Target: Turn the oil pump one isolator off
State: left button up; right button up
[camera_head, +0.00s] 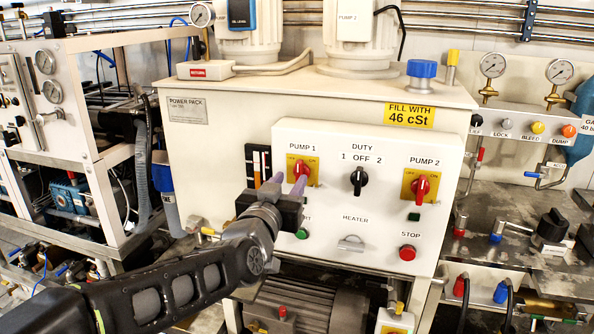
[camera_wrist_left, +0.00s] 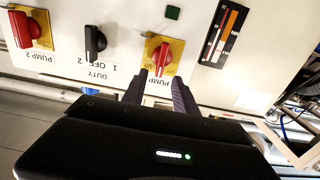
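The PUMP 1 isolator is a red rotary handle (camera_head: 301,168) on a yellow plate marked OFF on the left and ON on the right. It sits at the upper left of the white control panel, its lower part partly hidden by a finger. In the left wrist view, which shows the panel upside down, the red handle (camera_wrist_left: 161,56) is at top centre. My left gripper (camera_head: 285,183) is open and empty in front of this handle. In the wrist view the fingertips (camera_wrist_left: 160,80) are spread to either side of the handle's line; I cannot tell whether they touch it.
On the same panel are the black DUTY switch (camera_head: 358,180), the red PUMP 2 isolator (camera_head: 421,187), the red STOP button (camera_head: 407,253) and the HEATER latch (camera_head: 351,243). A gauge panel (camera_head: 526,100) stands at right. A motor (camera_head: 305,305) lies below the panel.

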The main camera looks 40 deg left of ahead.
aim_at(298, 170)
pick_arm(q)
jog(key=x, duration=0.6)
jog(key=shift+p, duration=0.4)
jog(key=shift+s, duration=0.1)
jog(key=shift+c, duration=0.2)
grip_shut()
